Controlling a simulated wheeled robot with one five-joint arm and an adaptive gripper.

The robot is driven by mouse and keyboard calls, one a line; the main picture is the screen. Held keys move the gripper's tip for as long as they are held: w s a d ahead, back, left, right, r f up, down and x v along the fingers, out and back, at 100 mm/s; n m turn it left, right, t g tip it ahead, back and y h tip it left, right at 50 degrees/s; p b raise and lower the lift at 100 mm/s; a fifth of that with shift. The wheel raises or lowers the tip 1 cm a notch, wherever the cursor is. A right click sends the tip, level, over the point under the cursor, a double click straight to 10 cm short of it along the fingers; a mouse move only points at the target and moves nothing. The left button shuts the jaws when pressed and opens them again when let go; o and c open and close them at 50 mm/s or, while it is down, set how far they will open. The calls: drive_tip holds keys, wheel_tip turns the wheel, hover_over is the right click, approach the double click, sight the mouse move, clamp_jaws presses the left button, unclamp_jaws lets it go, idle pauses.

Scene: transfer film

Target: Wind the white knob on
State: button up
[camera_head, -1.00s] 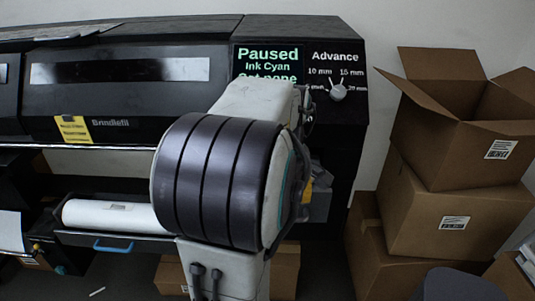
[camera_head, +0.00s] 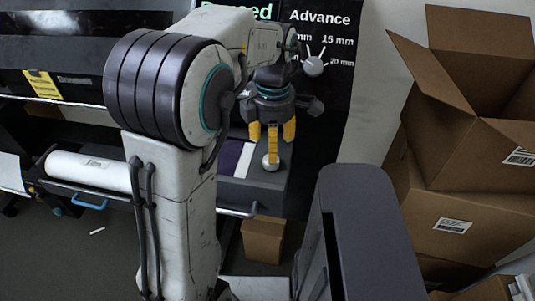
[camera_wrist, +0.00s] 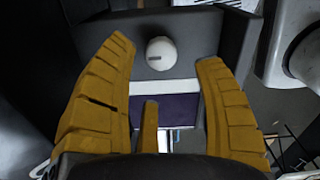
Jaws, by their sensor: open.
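A small white knob (camera_head: 271,162) stands on a grey ledge of the black printer, directly under my gripper. In the wrist view this round white knob (camera_wrist: 161,54) shows a short dark mark on its face and lies between the fingertips. My gripper (camera_head: 271,150) points down with its yellow fingers spread, tips just above or around the knob. I cannot tell whether they touch it.
A white roll (camera_head: 88,170) lies at the left over a blue handle (camera_head: 90,202). A purple and white strip (camera_head: 236,158) is beside the knob. Open cardboard boxes (camera_head: 440,130) are stacked at the right. A small box (camera_head: 263,240) stands on the floor.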

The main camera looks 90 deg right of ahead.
sight(269, 168)
drive_tip(key=shift+f, duration=3.1)
drive_tip(key=shift+c, duration=0.2)
drive_tip(key=c, duration=1.2)
drive_tip(key=shift+o, duration=0.2)
drive_tip(key=m, duration=0.4)
drive_tip(key=shift+a+f+b, duration=0.1)
drive_tip(key=shift+b, duration=0.2)
drive_tip(key=m, duration=0.4)
drive_tip(key=shift+w+m, duration=0.1)
drive_tip(key=shift+m, duration=0.2)
drive_tip(key=m, duration=0.4)
drive_tip(key=shift+b, duration=0.35)
drive_tip(key=shift+a+m, duration=0.1)
drive_tip(key=shift+m, duration=1.9)
